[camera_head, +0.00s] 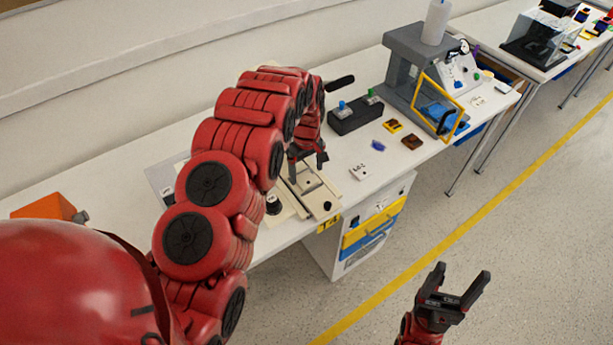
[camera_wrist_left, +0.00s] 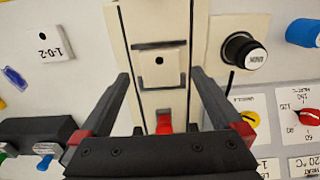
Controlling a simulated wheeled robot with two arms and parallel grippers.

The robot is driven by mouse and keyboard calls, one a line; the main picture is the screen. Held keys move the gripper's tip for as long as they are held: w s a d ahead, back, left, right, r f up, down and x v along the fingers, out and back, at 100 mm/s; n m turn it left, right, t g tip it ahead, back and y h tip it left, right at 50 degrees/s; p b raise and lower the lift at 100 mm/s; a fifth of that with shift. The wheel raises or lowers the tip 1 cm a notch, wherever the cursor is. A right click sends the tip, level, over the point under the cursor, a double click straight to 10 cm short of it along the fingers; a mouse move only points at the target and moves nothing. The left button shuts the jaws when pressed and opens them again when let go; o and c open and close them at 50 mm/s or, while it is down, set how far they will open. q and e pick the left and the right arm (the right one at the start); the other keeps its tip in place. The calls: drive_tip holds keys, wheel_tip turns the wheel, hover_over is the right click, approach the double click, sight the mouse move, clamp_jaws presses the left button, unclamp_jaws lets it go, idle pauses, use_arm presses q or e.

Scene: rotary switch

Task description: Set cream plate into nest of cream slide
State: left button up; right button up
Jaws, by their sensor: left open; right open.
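The cream slide (camera_head: 318,203) lies on the table near its front edge, and its long track (camera_wrist_left: 122,22) runs up the left wrist view. A square cream piece with a dark hole (camera_wrist_left: 160,68) sits in the track; I cannot tell whether it is the nest. A small off-white plate marked 1-0-2 (camera_wrist_left: 44,42), likely the cream plate, lies flat and loose beside the slide; it also shows in the head view (camera_head: 358,172). My left gripper (camera_head: 308,157) is open and empty above the slide. My right gripper (camera_head: 460,277) is open and empty over the floor.
A dark button box (camera_head: 354,116) stands behind. A grey machine with a yellow frame (camera_head: 438,104) stands at the right. Yellow (camera_head: 393,126) and brown (camera_head: 411,142) pieces lie between. A black knob (camera_wrist_left: 243,51) is beside the slide. A drawer unit (camera_head: 360,230) is under the table.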

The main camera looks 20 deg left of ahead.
sight(307, 181)
use_arm(q)
wheel_tip(307, 181, up, 3)
drive_tip(key=shift+f, duration=0.15)
wheel_tip(307, 181, up, 12)
drive_tip(key=p, duration=1.1)
drive_tip(key=shift+f+p, duration=0.2)
drive_tip(key=shift+p, duration=0.2)
drive_tip(key=shift+s+f, duration=0.1)
